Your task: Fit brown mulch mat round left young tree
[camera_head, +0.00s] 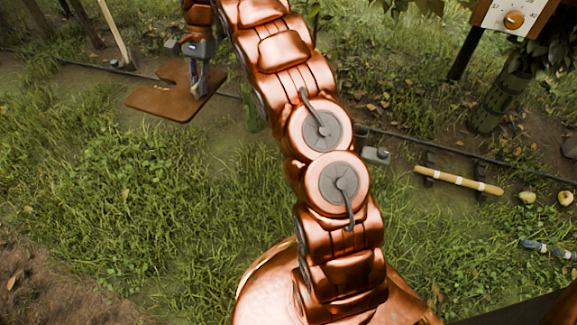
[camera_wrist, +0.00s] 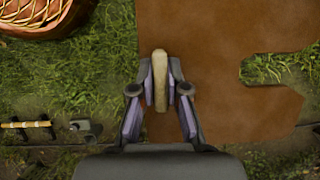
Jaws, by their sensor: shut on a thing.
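The brown mulch mat (camera_head: 160,103) is a flat sheet at the upper left of the head view, held above the grass near the black hose. My gripper (camera_head: 199,84) is at its right part. In the wrist view the mat (camera_wrist: 212,75) has an open slot at its right edge. There my gripper (camera_wrist: 160,82) is shut on a pale tan tab at the mat's left edge. A pale slanted stake (camera_head: 114,32) stands beyond the mat, with thin dark trunks (camera_head: 84,22) to its left. I cannot tell which is the left young tree.
A black hose (camera_head: 410,142) crosses the ground. A wicker basket (camera_wrist: 42,17) shows in the wrist view. Open grass (camera_head: 130,195) lies at left.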

